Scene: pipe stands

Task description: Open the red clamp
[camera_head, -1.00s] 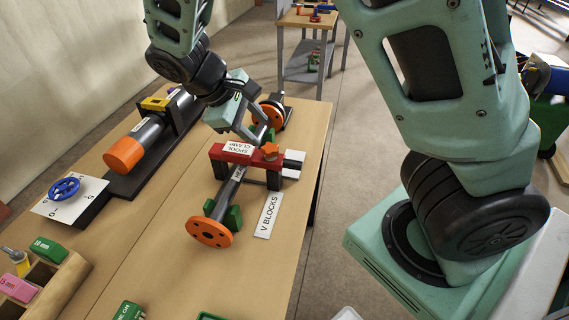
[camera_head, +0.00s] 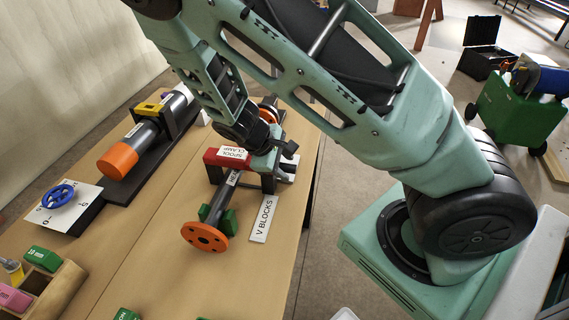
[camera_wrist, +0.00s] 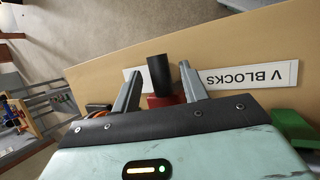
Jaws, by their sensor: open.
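The red clamp (camera_head: 213,158), labelled SPOOL CLAMP, bridges the spool (camera_head: 216,212) on the table. My gripper (camera_head: 262,168) is over the clamp's right part in the head view and hides the orange knob there. In the wrist view my gripper (camera_wrist: 160,70) is open, with one grey finger on each side of a black cylinder (camera_wrist: 159,78). A strip of the red clamp (camera_wrist: 160,100) shows beneath the cylinder. I cannot tell whether the fingers touch the cylinder.
The V BLOCKS label (camera_head: 263,219) lies to the right of the spool. A green block (camera_head: 228,220) supports the spool near its orange flange (camera_head: 204,238). A second fixture with an orange-ended cylinder (camera_head: 118,160) stands at left. The table's front middle is mostly clear.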

